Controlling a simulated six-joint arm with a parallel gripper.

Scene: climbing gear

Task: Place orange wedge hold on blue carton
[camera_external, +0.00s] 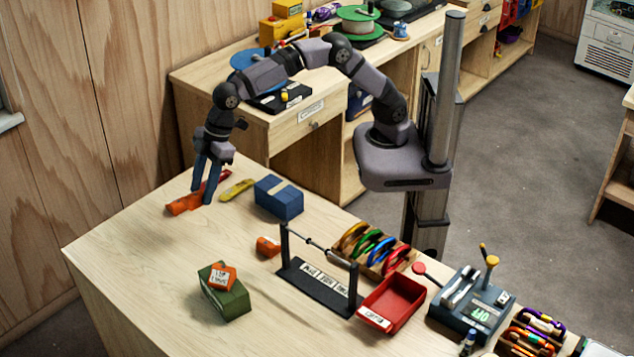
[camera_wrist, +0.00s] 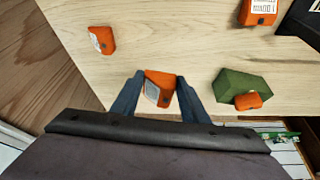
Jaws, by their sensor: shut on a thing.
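My gripper (camera_external: 206,192) points down over the far left of the table, its blue fingers shut on an orange wedge hold. In the wrist view the hold (camera_wrist: 157,88) sits between the fingertips (camera_wrist: 158,96), with a pale label on its face. In the external view the fingers partly cover orange pieces around them, and I cannot tell if the held one is clear of the table. The blue carton (camera_external: 279,199) stands just right of my gripper, with a tan strip on top and nothing on it. I cannot make it out in the wrist view.
A yellow piece (camera_external: 237,190) lies between my gripper and the carton. A green carton (camera_external: 228,300) bears an orange labelled hold (camera_external: 222,277). Another orange hold (camera_external: 268,246) lies near a black stand (camera_external: 318,287). A red tray (camera_external: 392,302) is further right. The front left table is clear.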

